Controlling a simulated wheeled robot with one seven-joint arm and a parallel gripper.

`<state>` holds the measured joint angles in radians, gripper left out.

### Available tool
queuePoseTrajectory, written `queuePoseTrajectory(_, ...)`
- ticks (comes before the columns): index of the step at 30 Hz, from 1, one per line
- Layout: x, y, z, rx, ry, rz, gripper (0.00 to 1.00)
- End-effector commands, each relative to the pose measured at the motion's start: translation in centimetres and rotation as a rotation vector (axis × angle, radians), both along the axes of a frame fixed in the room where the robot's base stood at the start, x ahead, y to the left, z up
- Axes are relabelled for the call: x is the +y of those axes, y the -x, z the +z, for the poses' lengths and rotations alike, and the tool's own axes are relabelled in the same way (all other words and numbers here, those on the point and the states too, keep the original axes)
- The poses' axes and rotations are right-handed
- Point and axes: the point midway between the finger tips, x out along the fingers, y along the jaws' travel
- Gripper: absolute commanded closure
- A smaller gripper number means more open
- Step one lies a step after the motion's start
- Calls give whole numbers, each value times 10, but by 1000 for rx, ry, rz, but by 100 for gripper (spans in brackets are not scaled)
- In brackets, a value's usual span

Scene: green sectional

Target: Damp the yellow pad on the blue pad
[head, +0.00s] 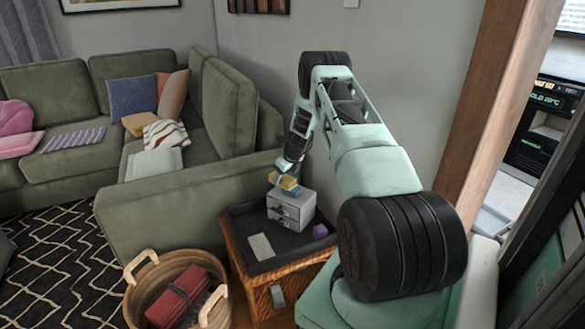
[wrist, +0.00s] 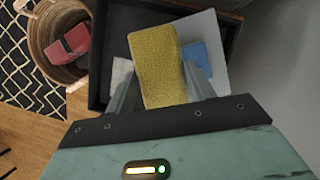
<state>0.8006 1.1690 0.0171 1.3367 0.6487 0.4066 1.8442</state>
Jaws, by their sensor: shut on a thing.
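The yellow pad (wrist: 158,62) is a rough-textured block between the two fingers of my gripper (wrist: 165,92), which is shut on it. In the head view the yellow pad (head: 288,183) is just above the top of a small light-grey drawer box (head: 291,211). The blue pad (wrist: 198,58) lies on the box's grey top, to the right of the yellow pad in the wrist view. The yellow pad and a finger hide part of it. I cannot tell whether the two pads touch.
The box stands on a dark-topped wooden side table (head: 240,222) with a raised rim. A pale slab (head: 261,246) and a purple object (head: 320,231) lie there. A wicker basket (head: 140,290) stands in front, a green sofa (head: 150,200) to the left, a wall behind.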

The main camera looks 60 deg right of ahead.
Motion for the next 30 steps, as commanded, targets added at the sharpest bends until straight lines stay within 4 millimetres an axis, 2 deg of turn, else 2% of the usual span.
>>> queuePoseTrajectory(3, -30, 2, 12, 1, 3, -161, 64)
queuePoseTrajectory(6, -44, 5, 18, 2, 0, -243, 64)
queuePoseTrajectory(9, -51, 6, 21, 2, -3, -286, 64)
queuePoseTrajectory(17, -53, 6, 10, 3, -5, -297, 65)
queuePoseTrajectory(30, -53, 7, -33, 2, -4, -297, 65)
